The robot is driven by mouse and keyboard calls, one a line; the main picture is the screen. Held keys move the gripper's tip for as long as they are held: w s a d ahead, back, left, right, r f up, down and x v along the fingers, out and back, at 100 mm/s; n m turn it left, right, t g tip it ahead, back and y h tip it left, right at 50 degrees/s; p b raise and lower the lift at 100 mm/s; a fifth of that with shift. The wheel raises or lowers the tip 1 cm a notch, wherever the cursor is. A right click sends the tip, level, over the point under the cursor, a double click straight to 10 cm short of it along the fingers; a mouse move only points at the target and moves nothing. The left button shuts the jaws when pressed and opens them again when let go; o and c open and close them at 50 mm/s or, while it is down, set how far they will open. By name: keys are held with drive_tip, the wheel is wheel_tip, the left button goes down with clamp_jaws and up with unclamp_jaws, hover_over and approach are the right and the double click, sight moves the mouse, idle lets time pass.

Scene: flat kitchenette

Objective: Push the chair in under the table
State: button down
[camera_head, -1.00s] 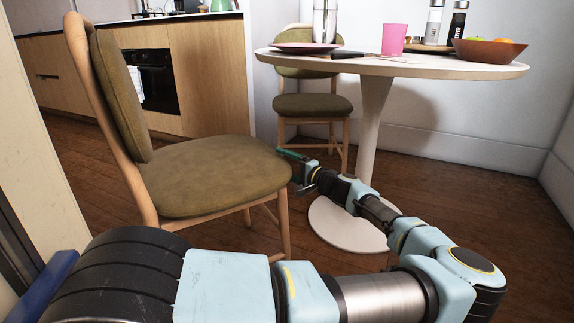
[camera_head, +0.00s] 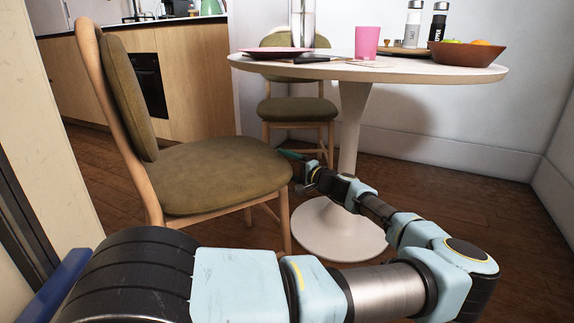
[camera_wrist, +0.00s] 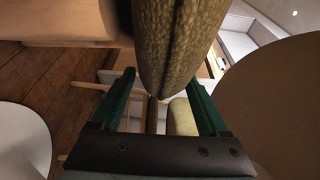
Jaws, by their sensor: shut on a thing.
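The near chair (camera_head: 215,172) has an olive cushioned seat and back and a light wooden frame. It stands upright at the left of the round white table (camera_head: 420,75), its backrest away from the table. The table's left edge overhangs the seat's right part in the picture; how far it is really underneath I cannot tell. My gripper (camera_head: 288,155) is at the seat's right edge, shut on the seat. In the wrist view, the green fingers (camera_wrist: 160,80) lie on either side of the seat cushion (camera_wrist: 170,45). The exact contact is hidden.
A second olive chair (camera_head: 298,110) stands behind the table. The white pedestal base (camera_head: 340,235) is on the floor right of the near chair. A bowl (camera_head: 468,54), pink cup (camera_head: 367,42) and bottles are on the table. Wooden cabinets (camera_head: 190,80) stand at the back left.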

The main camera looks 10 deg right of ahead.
drive_tip(key=shift+w+d, duration=0.15)
drive_tip(key=shift+d, duration=0.45)
drive_tip(key=shift+c, duration=1.3)
unclamp_jaws()
drive_tip(key=shift+o, duration=1.3)
drive_tip(key=shift+a, duration=0.2)
drive_tip(key=p+v, duration=0.3)
drive_tip(key=v, duration=0.8)
